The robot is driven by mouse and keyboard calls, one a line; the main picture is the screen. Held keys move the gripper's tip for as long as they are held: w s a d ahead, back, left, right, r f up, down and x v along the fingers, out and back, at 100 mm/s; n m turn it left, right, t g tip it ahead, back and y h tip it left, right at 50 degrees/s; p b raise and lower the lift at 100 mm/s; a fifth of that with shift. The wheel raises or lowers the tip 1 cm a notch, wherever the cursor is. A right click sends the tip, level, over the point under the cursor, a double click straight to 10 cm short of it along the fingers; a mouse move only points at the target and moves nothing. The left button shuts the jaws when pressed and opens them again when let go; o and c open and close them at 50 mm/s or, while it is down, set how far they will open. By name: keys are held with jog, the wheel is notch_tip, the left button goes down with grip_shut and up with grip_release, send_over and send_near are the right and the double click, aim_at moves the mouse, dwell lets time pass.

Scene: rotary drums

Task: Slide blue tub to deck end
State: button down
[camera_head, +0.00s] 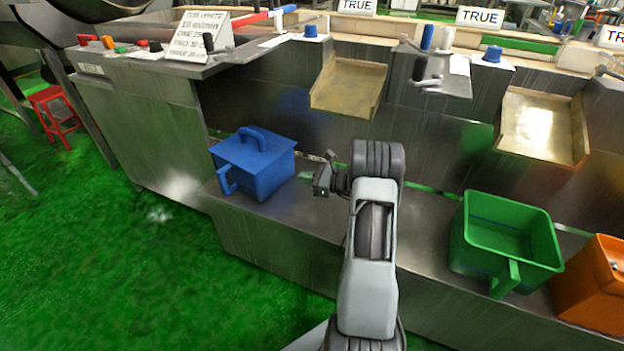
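The blue tub (262,177) stands upright on the left part of the steel deck (282,218), near its left end. It has a lid with a handle on top and another handle on its front left side. My gripper (318,181) is just right of the tub, pointing left towards it, with a visible gap between them. Its fingers are small and dark here, so I cannot tell whether they are open or shut. My arm comes up from the bottom of the view and covers the middle of the deck.
A green tub (500,240) with a front handle stands on the deck at right, beside an orange tub (597,285). Metal chutes (349,86) (543,126) jut out above the deck. A steel cabinet (150,130) stands behind left. Green floor (110,260) lies open at left; a red stool (55,113) is far left.

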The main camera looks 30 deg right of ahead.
jog(key=s+a+r+n+g+h, duration=0.1)
jog(key=s+a+r+n+g, duration=0.35)
jog(key=a+n, duration=0.35)
jog(key=s+a+r+n+g+h, duration=0.1)
jog(key=s+a+r+n+g, duration=0.2)
jog(key=s+a+n+g, duration=0.5)
jog(key=s+a+r+n+t+h, duration=0.1)
jog(key=s+a+n+h, duration=0.1)
jog(key=s+n+h, duration=0.2)
jog(key=s+a+r+n+t+h, duration=0.1)
jog(key=s+a+r+n+h, duration=0.1)
jog(key=s+n+h, duration=0.3)
jog(key=s+n, duration=0.2)
jog(key=s, duration=0.2)
jog(key=shift+r, duration=0.2)
jog(key=c, duration=1.8)
grip_release()
jog(key=shift+a, duration=0.1)
